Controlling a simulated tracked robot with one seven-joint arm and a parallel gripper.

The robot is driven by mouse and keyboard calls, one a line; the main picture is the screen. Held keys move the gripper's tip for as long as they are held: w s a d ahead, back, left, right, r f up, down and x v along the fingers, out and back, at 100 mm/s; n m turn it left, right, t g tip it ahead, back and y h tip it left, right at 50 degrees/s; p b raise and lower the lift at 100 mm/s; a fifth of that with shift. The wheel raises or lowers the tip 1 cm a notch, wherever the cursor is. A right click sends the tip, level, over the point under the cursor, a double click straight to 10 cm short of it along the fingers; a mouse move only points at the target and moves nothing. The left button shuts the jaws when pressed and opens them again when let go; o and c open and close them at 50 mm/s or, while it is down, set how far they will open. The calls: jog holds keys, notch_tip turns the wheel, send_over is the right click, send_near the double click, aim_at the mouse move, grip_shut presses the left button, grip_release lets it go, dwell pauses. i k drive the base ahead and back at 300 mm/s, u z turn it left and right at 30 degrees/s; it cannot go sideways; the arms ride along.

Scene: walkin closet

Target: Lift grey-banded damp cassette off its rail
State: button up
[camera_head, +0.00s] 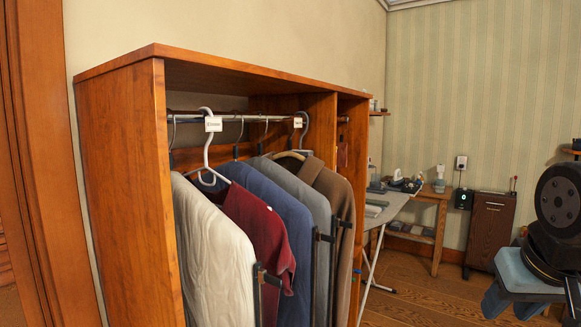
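I cannot make out a grey-banded damp cassette in this view. A metal rail (265,118) runs inside an open wooden wardrobe (118,170), with several garments hanging from it. A white hanger (207,150) with a white tag stands out at the front of the rail. Dark upright bars with short cross-pieces show at the garments' front edges, such as one by the cream garment (218,255); I cannot tell what they are. Black rounded parts of my own body are at the right edge. My gripper is not in view.
An ironing board (386,207) stands right of the wardrobe. Behind it are a wooden table (440,212) with small items and a dark brown cabinet (490,232). Wooden floor (410,290) is clear in front.

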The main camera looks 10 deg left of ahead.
aim_at(300, 151)
jog(key=i, duration=0.95)
jog(key=z, duration=0.05)
